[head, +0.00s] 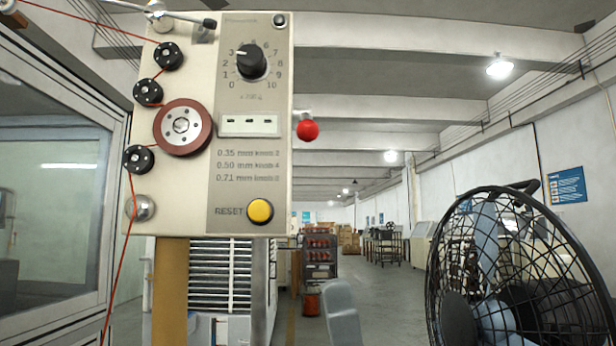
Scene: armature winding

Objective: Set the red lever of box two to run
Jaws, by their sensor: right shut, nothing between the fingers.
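A cream control box (225,195) hangs at the upper left on a tan post. A red ball-ended lever (307,130) sticks out from its right side at mid height, the ball just below a short pale stub. My left gripper is not in view.
The box face has a black dial (251,62), a yellow reset button (260,211), a red-rimmed wheel (182,127) and red wire over black pulleys. A caged black fan (515,265) stands at the lower right. A glazed cabinet (55,200) is at left. The space right of the lever looks clear.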

